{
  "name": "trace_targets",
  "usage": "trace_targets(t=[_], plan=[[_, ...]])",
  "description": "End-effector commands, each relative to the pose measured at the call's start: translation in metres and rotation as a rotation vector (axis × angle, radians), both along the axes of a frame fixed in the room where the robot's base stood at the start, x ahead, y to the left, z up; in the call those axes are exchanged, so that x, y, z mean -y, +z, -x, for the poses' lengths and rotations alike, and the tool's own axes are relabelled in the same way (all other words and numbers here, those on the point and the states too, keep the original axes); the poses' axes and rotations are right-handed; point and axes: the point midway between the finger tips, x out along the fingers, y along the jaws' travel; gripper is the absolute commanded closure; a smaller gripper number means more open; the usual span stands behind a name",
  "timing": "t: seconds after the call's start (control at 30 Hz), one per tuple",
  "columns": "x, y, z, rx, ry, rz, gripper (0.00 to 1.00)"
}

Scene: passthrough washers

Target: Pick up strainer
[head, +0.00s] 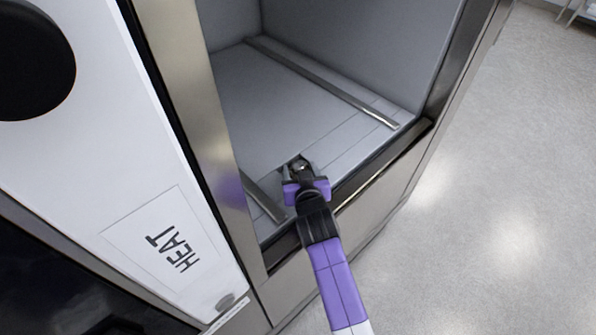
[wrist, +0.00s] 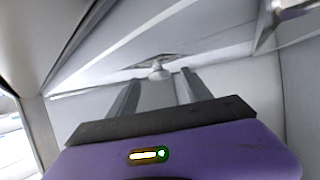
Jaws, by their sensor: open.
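The strainer (wrist: 158,72) shows in the wrist view as a small pale knob on a dark patch in the grey chamber floor. My gripper (head: 299,170) reaches over the front sill into the washer chamber, low over the floor near the front edge. In the wrist view its two grey fingers stand apart, with the knob showing between and just beyond their tips. I cannot tell whether the fingers touch it. In the head view the gripper hides most of the strainer.
The washer chamber (head: 265,105) is open at the front, with metal rails (head: 325,85) along its floor and a steel post at left. A white panel with a HEAT sign (head: 170,245) stands at left. The floor (head: 500,170) at right is clear.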

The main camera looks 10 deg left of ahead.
Motion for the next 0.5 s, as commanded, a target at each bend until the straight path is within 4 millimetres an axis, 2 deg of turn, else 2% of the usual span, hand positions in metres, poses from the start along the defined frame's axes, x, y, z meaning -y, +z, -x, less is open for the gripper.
trace_targets(t=[0.13,0.37,0.5], plan=[[-0.002,-0.0029,-0.0072,0.0,0.0,-0.001,0.42],[-0.0022,-0.0034,-0.0076,0.0,0.0,0.0,0.42],[-0.0023,-0.0034,-0.0074,0.0,0.0,0.0,0.66]])
